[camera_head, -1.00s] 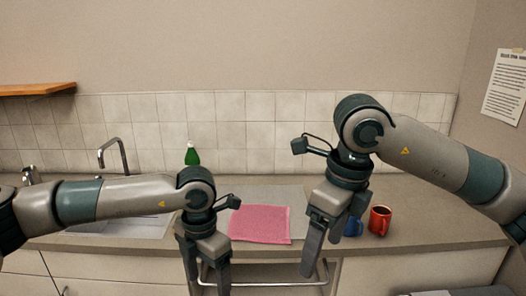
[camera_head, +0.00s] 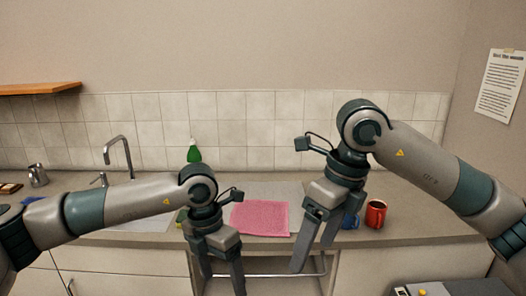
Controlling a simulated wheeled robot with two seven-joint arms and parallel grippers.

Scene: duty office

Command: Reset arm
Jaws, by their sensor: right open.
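My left gripper (camera_head: 222,274) hangs pointing down in front of the counter's front edge, left of the pink cloth. Its two fingers are apart with nothing seen between them. My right gripper (camera_head: 313,256) also points down at the counter's front edge, right of the cloth. Its fingers are spread and empty. The pink cloth (camera_head: 260,218) lies flat on the counter between the two grippers. A red mug (camera_head: 375,214) stands upright just right of my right gripper. A blue mug (camera_head: 350,221) is mostly hidden behind that gripper.
A green bottle (camera_head: 194,153) stands at the back near the tiles. The sink with its faucet (camera_head: 126,152) is behind my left arm. A metal rail (camera_head: 272,275) runs below the counter edge (camera_head: 405,241). A wooden shelf (camera_head: 38,88) is on the wall at left.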

